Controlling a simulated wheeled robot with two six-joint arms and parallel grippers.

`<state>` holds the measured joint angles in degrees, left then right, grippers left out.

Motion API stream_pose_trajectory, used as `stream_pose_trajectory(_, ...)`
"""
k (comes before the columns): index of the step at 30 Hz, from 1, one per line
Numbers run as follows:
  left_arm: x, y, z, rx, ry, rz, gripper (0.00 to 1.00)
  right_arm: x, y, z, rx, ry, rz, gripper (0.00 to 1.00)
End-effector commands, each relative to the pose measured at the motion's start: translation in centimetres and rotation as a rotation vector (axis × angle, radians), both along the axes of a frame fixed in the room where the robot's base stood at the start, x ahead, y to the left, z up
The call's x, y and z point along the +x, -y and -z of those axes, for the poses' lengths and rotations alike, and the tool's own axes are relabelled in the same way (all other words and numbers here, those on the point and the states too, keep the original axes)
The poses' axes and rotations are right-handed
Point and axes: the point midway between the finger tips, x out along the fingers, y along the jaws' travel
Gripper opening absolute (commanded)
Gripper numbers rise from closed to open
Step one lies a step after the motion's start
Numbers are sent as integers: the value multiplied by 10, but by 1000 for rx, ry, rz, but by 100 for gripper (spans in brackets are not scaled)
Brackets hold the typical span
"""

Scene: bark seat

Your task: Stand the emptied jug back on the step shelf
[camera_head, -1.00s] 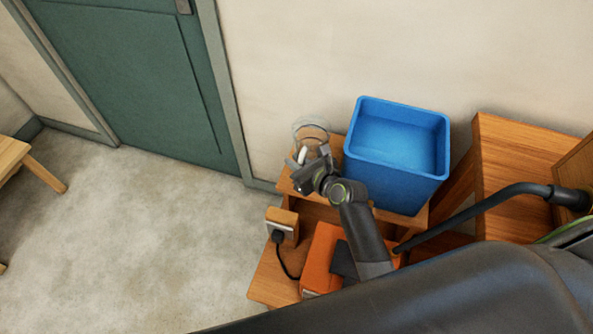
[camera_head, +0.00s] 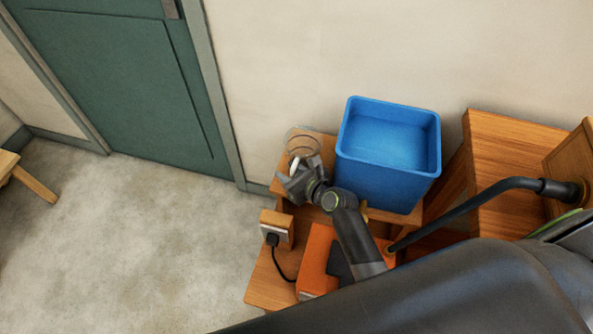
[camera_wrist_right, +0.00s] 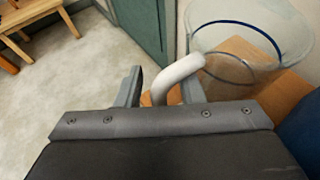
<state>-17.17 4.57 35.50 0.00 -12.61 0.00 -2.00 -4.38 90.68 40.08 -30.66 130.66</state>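The clear glass jug (camera_head: 303,145) stands upright on the upper step of the wooden step shelf (camera_head: 276,187), left of the blue bin. In the right wrist view the jug (camera_wrist_right: 250,45) is at the upper right, and its white handle (camera_wrist_right: 178,77) reaches down between my fingers. My right gripper (camera_head: 299,179) is beside the jug on its near side. In the wrist view its two fingers (camera_wrist_right: 162,88) are spread, with gaps beside the handle. The jug's inside looks empty. My left gripper is not in view.
The blue bin (camera_head: 388,180) stands close to the jug's right. Lower down are a small wooden block with a black plug and cord (camera_head: 278,229) and an orange box (camera_head: 316,262). A dark curved bar (camera_head: 462,212) crosses at right.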

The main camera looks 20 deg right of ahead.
Motion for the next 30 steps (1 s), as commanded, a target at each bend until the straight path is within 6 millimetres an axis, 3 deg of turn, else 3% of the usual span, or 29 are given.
stream_pose_trajectory(6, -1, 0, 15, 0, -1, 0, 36, -2, 1, 7, 0, 1, 1, 35)
stream_pose_trajectory(24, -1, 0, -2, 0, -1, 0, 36, -118, 48, -48, -2, -2, 1, 35)
stream_pose_trajectory(30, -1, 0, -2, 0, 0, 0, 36, -141, 58, -59, -1, -2, 0, 35)
